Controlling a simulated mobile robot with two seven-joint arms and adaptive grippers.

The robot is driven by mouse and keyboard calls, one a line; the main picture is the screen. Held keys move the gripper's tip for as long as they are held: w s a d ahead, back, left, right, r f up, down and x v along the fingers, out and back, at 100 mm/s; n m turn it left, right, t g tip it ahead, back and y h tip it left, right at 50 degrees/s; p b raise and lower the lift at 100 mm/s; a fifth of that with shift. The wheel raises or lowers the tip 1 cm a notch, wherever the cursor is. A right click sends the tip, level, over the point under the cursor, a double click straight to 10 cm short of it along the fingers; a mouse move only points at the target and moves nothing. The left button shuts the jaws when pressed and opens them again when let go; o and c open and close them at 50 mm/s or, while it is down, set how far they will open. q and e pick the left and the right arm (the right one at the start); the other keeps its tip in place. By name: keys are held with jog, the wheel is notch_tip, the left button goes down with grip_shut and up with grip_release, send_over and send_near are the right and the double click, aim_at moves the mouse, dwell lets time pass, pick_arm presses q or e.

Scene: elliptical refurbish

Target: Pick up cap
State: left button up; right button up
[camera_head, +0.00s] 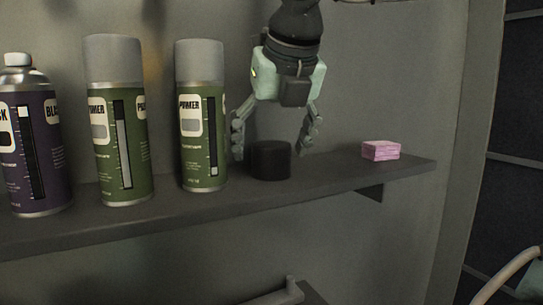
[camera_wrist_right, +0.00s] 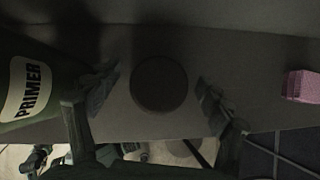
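The cap (camera_head: 270,160) is a short black cylinder standing on the grey shelf (camera_head: 330,178), just right of a green spray can. In the right wrist view the cap (camera_wrist_right: 159,84) shows as a dark disc between the two fingers. My right gripper (camera_head: 275,143) points down over the cap with its fingers spread, one to each side. The right wrist view shows the right gripper (camera_wrist_right: 157,90) open, with gaps between both fingers and the cap. My left gripper cannot be made out in the head view.
Two green primer cans with grey lids, one close left of my right gripper (camera_head: 202,120) and one farther left (camera_head: 120,125), stand on the shelf. A purple can (camera_head: 35,150) is at the far left. A pink block (camera_head: 381,150) lies near the shelf's right end.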

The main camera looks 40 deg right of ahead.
aim_at(268, 142)
pick_arm(q)
jog(key=shift+s+f, duration=0.1)
jog(key=shift+s, duration=0.2)
pick_arm(e)
jog(key=c, duration=0.7)
jog(key=shift+c, duration=0.2)
jog(key=shift+r, duration=0.2)
jog(key=shift+r, duration=0.65)
notch_tip(268, 142, up, 2)
jog(key=shift+s+a, duration=0.1)
jog(key=shift+s, duration=0.05)
pick_arm(q)
notch_tip(268, 142, up, 6)
jog(key=b, duration=0.3)
jog(key=shift+s+r, duration=0.25)
pick_arm(e)
jog(key=s+a, duration=0.4)
jog(key=s, duration=0.3)
jog(key=s+a, duration=0.4)
jog(key=s, duration=0.4)
jog(key=shift+s+a, duration=0.25)
pick_arm(q)
jog(key=shift+s+a, duration=0.1)
jog(key=shift+a, duration=0.05)
pick_arm(e)
jog(key=shift+f, duration=0.1)
